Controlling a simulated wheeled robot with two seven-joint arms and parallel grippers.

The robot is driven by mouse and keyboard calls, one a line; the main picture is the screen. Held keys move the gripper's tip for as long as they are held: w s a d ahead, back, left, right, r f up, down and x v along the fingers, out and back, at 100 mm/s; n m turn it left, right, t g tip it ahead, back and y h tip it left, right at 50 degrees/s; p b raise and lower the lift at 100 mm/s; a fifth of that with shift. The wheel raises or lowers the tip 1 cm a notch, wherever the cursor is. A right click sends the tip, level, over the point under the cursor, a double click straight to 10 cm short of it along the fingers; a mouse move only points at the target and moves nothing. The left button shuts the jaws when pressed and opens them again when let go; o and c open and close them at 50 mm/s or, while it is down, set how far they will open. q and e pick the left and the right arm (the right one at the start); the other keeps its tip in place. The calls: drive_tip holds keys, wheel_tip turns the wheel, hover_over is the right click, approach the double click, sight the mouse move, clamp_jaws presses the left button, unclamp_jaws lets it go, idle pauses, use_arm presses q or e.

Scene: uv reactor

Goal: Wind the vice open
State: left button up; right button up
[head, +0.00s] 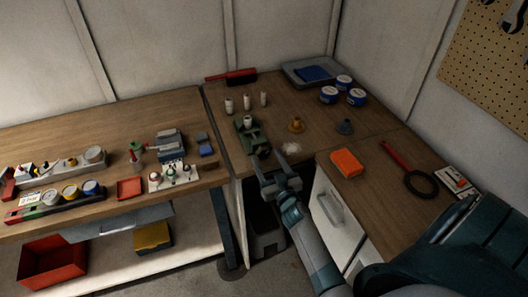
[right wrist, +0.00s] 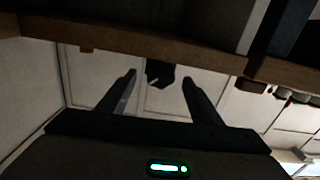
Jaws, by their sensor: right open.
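The green vice (head: 250,134) stands near the front edge of the middle bench, with a white cylinder (head: 247,121) upright at its jaws. A dark part (head: 264,152) lies at its front end; I cannot tell clearly whether it is the handle. My right gripper (head: 267,160) is open and empty in front of this bench edge, just nearer than the vice. In the right wrist view, a dark knob-like piece (right wrist: 160,75) shows between and beyond my two open fingers, apart from both. The vice's body is not clear in that view. My left gripper is not in view.
The wooden bench edge (right wrist: 180,55) crosses the right wrist view. Several white cylinders (head: 246,102), a brass funnel-like piece (head: 296,125) and a grey one (head: 344,127) stand around the vice. An orange block (head: 346,162) and a red-handled ring tool (head: 408,171) lie on the right.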

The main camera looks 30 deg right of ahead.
sight(264, 155)
drive_tip(key=shift+x, duration=1.8)
drive_tip(key=c, duration=1.1)
drive_tip(key=shift+o, duration=0.2)
